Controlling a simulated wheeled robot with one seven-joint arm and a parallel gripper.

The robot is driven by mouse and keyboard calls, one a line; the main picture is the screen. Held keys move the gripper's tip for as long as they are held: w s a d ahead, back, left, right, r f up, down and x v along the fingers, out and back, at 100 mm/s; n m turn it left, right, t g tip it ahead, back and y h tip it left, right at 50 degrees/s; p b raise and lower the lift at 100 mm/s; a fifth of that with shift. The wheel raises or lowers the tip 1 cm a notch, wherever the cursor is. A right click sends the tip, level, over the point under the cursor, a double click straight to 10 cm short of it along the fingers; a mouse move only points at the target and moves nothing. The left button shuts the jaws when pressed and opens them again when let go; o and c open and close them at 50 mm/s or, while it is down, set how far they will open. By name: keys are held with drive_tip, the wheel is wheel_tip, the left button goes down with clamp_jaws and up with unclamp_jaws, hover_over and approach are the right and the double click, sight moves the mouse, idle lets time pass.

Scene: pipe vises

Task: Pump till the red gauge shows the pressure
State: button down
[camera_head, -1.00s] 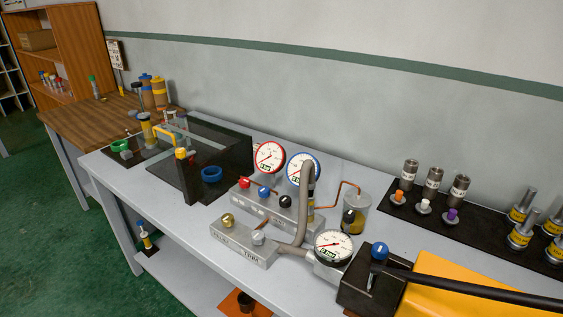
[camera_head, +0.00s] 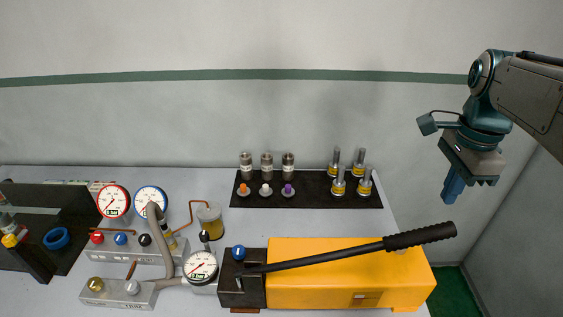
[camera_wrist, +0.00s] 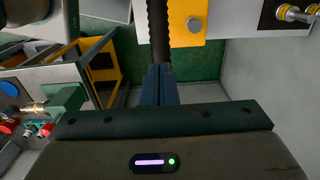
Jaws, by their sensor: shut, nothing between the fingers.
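The red-rimmed gauge (camera_head: 113,201) stands at the left of the bench beside a blue-rimmed gauge (camera_head: 151,200). A third, black-rimmed gauge (camera_head: 201,267) sits lower, by the pump. The yellow pump (camera_head: 340,270) has a long black lever (camera_head: 330,254) with a ribbed grip (camera_head: 420,236) at its right end. My gripper (camera_head: 452,190) is shut and empty, up and to the right of the grip, apart from it in the head view. In the wrist view my gripper (camera_wrist: 160,72) points at the ribbed grip (camera_wrist: 159,35); the gap cannot be judged there.
Red (camera_head: 97,237), blue (camera_head: 121,239) and black knobs (camera_head: 144,240) sit on a manifold; brass and silver knobs sit on a block in front. A black mat (camera_head: 310,203) with fittings lies behind the pump. The space right of the bench is open down to the green floor.

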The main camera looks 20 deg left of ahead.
sight(440, 227)
drive_tip(key=shift+f+b, duration=3.15)
drive_tip(key=shift+f, duration=0.55)
drive_tip(key=shift+w+d+f+b, duration=0.1)
drive_tip(key=shift+d+f+b, duration=0.15)
drive_tip(key=shift+f+b, duration=0.5)
drive_tip(key=shift+w+d+f+b, duration=0.1)
drive_tip(key=shift+d+f+b, duration=0.3)
drive_tip(key=shift+f, duration=0.6)
drive_tip(key=shift+w+d+f+b, duration=0.1)
drive_tip(key=shift+f+b, duration=0.6)
drive_tip(key=shift+f, duration=0.3)
drive_tip(key=shift+w+d+f+b, duration=0.1)
drive_tip(key=shift+d+f+b, duration=0.15)
drive_tip(key=shift+f+b, duration=0.7)
drive_tip(key=shift+d+f+b, duration=0.25)
drive_tip(key=shift+f+b, duration=0.35)
drive_tip(key=shift+f, duration=0.8)
drive_tip(key=shift+d+f+b, duration=0.2)
drive_tip(key=shift+f+b, duration=1.35)
drive_tip(key=shift+f, duration=0.7)
